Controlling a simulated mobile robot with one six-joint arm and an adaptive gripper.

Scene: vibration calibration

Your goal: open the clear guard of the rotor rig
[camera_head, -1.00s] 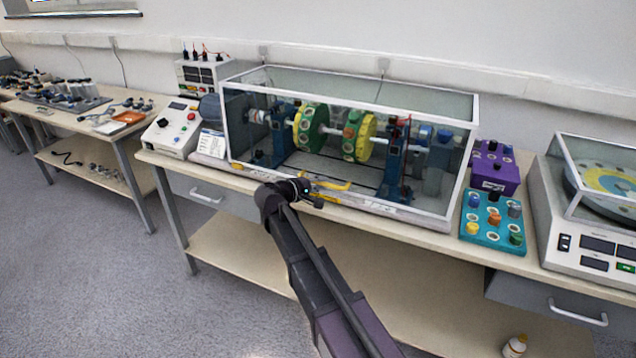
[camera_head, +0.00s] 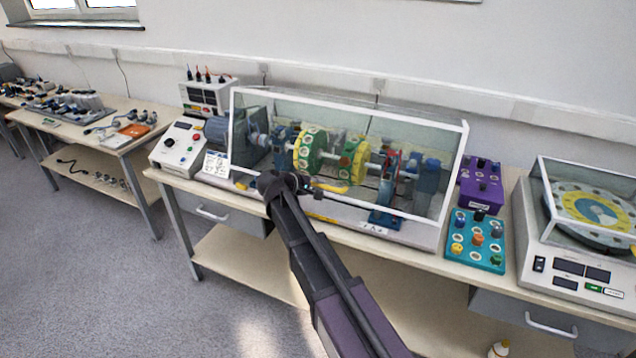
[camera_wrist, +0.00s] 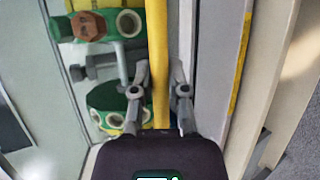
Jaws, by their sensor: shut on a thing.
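The rotor rig has a long pale base (camera_head: 415,236) on the bench, with a shaft and green-and-yellow discs (camera_head: 310,152). Its clear guard (camera_head: 454,170) has a white frame and is partly open, with its front lower edge raised a little above the base. My gripper (camera_head: 312,188) is at that front edge, left of its middle. In the wrist view, my gripper (camera_wrist: 160,95) is shut on the yellow handle bar (camera_wrist: 160,55), which runs between its two fingers. A green disc (camera_wrist: 125,25) shows to the left through the guard.
A control box (camera_head: 182,143) stands left of the rig. A purple box (camera_head: 481,186) and a teal knob panel (camera_head: 477,240) stand close on the right. Farther right is a dial machine (camera_head: 575,262) with a clear cover. The wall is behind the rig.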

